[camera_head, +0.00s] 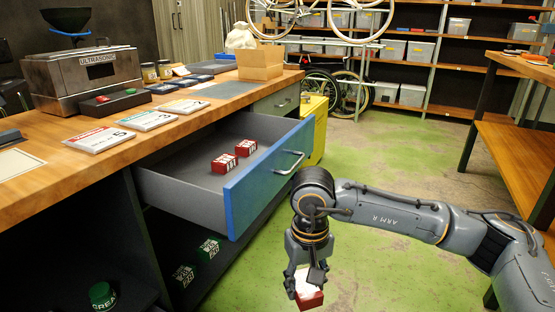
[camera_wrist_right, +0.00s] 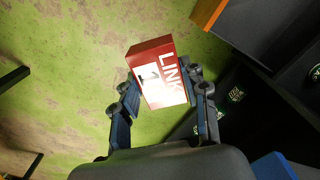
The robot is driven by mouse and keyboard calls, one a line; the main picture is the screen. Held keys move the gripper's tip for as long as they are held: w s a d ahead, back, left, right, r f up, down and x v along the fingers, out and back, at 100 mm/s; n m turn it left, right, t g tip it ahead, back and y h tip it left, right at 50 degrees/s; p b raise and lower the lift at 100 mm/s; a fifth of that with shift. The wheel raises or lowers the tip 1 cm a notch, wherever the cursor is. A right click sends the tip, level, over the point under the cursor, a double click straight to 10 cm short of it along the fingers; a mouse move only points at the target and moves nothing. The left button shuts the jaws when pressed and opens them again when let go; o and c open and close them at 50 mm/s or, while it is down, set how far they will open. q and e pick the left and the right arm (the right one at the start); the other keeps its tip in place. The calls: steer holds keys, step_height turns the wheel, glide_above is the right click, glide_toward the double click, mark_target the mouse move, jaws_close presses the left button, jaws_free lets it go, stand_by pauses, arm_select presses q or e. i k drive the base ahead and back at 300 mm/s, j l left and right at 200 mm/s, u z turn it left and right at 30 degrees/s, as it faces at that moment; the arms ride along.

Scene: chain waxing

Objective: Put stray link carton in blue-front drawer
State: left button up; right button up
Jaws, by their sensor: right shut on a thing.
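The blue-front drawer (camera_head: 262,178) is pulled open from the workbench. Two small red-and-white cartons (camera_head: 224,163) and (camera_head: 246,148) sit inside it, toward the front right, with bare floor around them. My right gripper (camera_head: 307,280) is in front of and below the drawer front, pointing down. It is shut on a red-and-white link carton (camera_head: 309,297), held over the green floor. In the right wrist view the carton (camera_wrist_right: 157,72) shows "LINK" lettering between the two fingers (camera_wrist_right: 162,98). My left gripper is not in view.
The wooden bench top (camera_head: 50,125) carries an ultrasonic cleaner (camera_head: 85,75), several flat labelled packs (camera_head: 148,120) and an open cardboard box (camera_head: 260,64). Green-labelled items (camera_head: 208,248) lie on the shelf below the drawer. A yellow bin (camera_head: 314,125) stands behind the drawer. Green floor to the right is clear.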

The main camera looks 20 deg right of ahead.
mark_target(209, 182)
steer(key=i+l+z, duration=0.1)
steer(key=z, duration=0.3)
steer(key=i+l+z, duration=0.15)
steer(key=l+z, duration=0.25)
steer(key=i+z, duration=0.15)
steer(key=z, duration=0.25)
steer(key=i+l+z, duration=0.15)
steer(key=z, duration=0.25)
steer(key=i+l, duration=0.1)
steer(key=i, duration=0.25)
steer(key=i+l, duration=0.1)
steer(key=i, duration=0.2)
steer(key=i+l+u, duration=0.1)
steer(key=u, duration=0.35)
steer(key=i+l+u, duration=0.15)
steer(key=u, duration=0.35)
steer(key=i+l+u, duration=0.2)
steer(key=u, duration=0.25)
